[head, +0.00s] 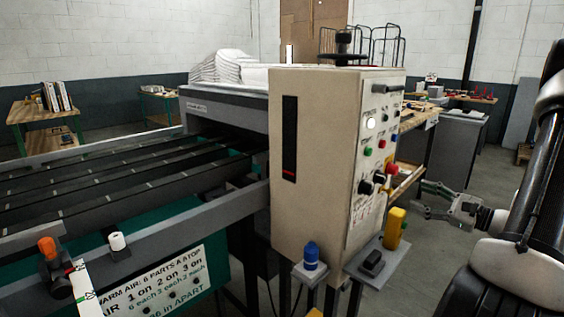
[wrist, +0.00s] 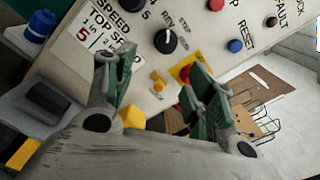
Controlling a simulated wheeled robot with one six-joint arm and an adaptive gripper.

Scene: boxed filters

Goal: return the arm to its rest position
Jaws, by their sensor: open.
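My arm (head: 530,190) stands at the right of the head view. My gripper (head: 428,203) reaches left from it, toward the control box (head: 322,160), and is apart from the panel as far as I can tell. In the wrist view my gripper (wrist: 168,100) has its two green-padded fingers spread, with nothing between them. Behind the fingers are the control panel's knobs, including a black rotary knob (wrist: 165,41), and a red button on a yellow plate (wrist: 183,72), partly covered by a finger.
A yellow object (head: 394,228), a black block (head: 373,263) and a blue-capped item (head: 311,256) stand on small shelves before the box. A slatted conveyor (head: 110,180) runs left. A grey cabinet (head: 455,150) stands behind my gripper. Floor between the cabinet and my arm looks clear.

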